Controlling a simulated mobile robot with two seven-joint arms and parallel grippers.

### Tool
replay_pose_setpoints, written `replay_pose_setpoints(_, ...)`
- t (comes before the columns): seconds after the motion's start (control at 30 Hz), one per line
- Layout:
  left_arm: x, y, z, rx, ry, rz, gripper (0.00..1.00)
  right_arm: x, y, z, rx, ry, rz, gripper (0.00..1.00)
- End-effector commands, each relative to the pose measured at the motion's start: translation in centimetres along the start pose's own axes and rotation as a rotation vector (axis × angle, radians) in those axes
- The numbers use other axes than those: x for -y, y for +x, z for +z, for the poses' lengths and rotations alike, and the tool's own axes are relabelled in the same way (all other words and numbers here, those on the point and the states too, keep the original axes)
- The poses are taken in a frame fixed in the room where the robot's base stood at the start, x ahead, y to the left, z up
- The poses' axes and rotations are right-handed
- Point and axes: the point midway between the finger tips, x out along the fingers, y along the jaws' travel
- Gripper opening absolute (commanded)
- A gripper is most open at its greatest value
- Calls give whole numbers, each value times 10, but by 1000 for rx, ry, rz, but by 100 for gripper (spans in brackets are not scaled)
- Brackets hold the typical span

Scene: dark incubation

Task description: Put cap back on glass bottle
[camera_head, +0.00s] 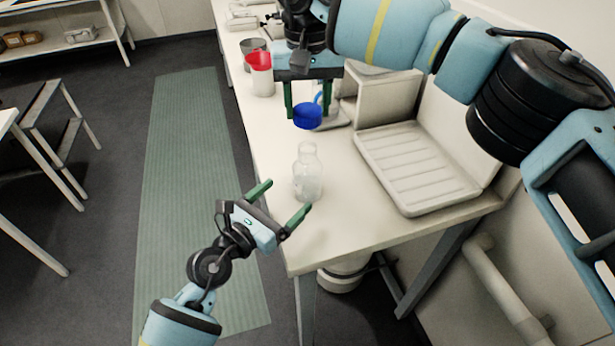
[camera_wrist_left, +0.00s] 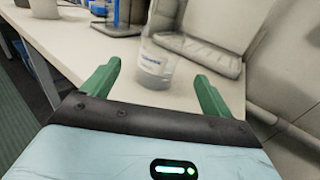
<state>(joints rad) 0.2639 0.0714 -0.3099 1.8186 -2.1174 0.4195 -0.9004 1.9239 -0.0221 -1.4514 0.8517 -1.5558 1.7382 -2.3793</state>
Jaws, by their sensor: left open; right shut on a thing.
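A clear glass bottle (camera_head: 307,172) stands upright and uncapped near the front left part of the white table. My right gripper (camera_head: 308,100) points down and is shut on a blue cap (camera_head: 307,117), held above and slightly behind the bottle. My left gripper (camera_head: 284,205) is open and empty, in front of the bottle at the table's left edge, with its fingers pointing toward it. The left wrist view shows the lower part of the bottle (camera_wrist_left: 155,66) beyond and between the green fingers (camera_wrist_left: 158,92); its top is out of frame.
A white ribbed tray or rack (camera_head: 415,165) stands right of the bottle on the table (camera_head: 330,235). A red-topped white container (camera_head: 262,75) and a grey cup stand at the back left. The table's front part is clear.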

Motion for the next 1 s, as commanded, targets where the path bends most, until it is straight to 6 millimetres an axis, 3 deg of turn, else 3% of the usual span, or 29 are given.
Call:
replay_pose_setpoints(0.3,0,55,1,1,1,0,86,0,0,0,0,0,0,26)
replay_pose_setpoints(0.5,0,80,1,1,1,0,86,0,0,0,0,0,0,26)
replay_pose_setpoints(1.0,0,91,0,0,1,1,86,0,0,0,0,0,0,26)
